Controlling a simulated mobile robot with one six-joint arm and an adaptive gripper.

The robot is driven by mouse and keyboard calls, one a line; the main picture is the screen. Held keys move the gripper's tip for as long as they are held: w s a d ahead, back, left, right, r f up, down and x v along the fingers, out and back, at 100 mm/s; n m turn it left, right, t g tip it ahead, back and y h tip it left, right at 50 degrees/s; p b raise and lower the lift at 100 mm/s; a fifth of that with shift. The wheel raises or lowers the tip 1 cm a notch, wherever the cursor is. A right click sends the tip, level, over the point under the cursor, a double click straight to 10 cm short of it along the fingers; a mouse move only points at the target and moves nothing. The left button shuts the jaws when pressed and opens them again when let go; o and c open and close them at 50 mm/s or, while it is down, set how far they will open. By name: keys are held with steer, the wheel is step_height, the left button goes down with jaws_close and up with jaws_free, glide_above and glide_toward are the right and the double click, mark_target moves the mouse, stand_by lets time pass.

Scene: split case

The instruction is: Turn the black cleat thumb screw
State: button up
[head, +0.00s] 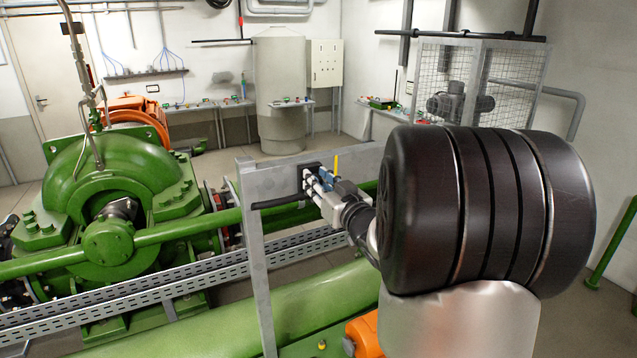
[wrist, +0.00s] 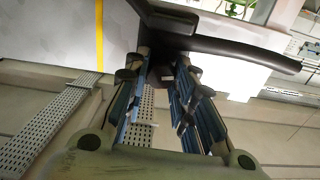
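In the wrist view the dark cleat (wrist: 165,30) is at the top centre, beyond my fingertips. My gripper (head: 318,183) is right at the cleat; in the wrist view my gripper (wrist: 164,62) has its two blue-grey fingers apart, with the tips at the cleat's dark underside. A dark part shows between the tips; it may be the thumb screw, but I cannot make out its outline or whether the fingers touch it.
The grey frame (head: 254,255) stands close to my gripper. A yellow strip (head: 336,164) rises beside the cleat. A black cable (wrist: 250,53) runs right from the cleat. Green machinery (head: 115,185) and a perforated tray (head: 120,300) lie to the left.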

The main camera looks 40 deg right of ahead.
jaws_close()
steer(key=shift+a+n+b, duration=0.1)
steer(key=shift+n+b, duration=2)
steer(key=shift+b, duration=0.65)
steer(key=o, duration=0.6)
jaws_free()
steer(key=v, duration=1.2)
